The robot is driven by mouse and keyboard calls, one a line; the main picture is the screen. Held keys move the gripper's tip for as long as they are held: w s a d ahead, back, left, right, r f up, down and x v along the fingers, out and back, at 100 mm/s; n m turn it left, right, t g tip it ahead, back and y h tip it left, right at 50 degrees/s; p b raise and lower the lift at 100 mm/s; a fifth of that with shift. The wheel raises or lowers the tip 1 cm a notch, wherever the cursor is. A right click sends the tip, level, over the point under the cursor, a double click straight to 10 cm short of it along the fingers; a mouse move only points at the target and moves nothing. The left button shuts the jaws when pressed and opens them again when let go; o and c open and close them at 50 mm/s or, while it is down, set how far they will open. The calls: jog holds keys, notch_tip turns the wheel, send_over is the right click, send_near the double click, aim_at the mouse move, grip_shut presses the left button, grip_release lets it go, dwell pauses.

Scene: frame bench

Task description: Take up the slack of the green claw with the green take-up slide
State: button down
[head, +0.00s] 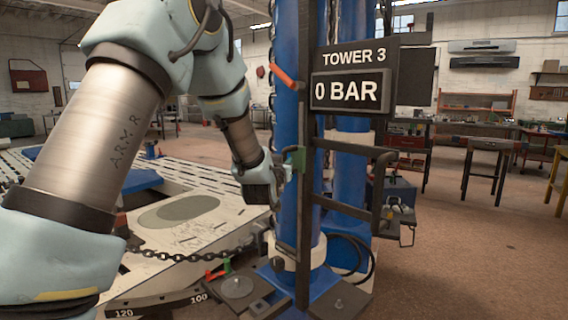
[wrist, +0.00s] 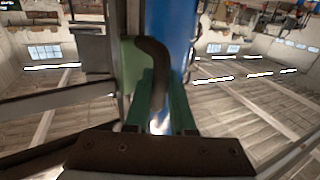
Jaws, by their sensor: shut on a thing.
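The green take-up slide (head: 298,158) sits on the dark upright rail beside the blue tower column. In the wrist view it is a pale green block (wrist: 131,62) with a dark curved handle (wrist: 155,60). My gripper (head: 282,174) is at the slide, and in the wrist view its green fingers (wrist: 161,108) are shut on the handle. A small green part (head: 227,265), seemingly the green claw, lies low by the column base beside a red part. Its grip on anything is too small to tell.
A dark chain (head: 190,255) runs between the pale bench plate (head: 150,275) and the column foot, sagging slightly. A sign (head: 350,80) reads TOWER 3, 0 BAR. An orange-red lever (head: 283,76) juts from the column above my gripper. A dark frame (head: 345,200) stands right of the rail.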

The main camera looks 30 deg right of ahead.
jog(key=shift+s+f+b, duration=0.1)
jog(key=shift+f+b, duration=2.05)
jog(key=shift+f, duration=0.05)
jog(key=c, duration=1.2)
grip_release()
jog(key=shift+f, duration=0.1)
jog(key=o, duration=0.4)
jog(key=shift+r, duration=0.2)
jog(key=shift+o, duration=0.2)
jog(key=shift+r, duration=0.1)
jog(key=b+v, duration=0.3)
jog(key=v, duration=0.7)
jog(key=shift+s+a+b, duration=0.2)
jog(key=shift+a+b, duration=0.05)
jog(key=shift+b, duration=0.05)
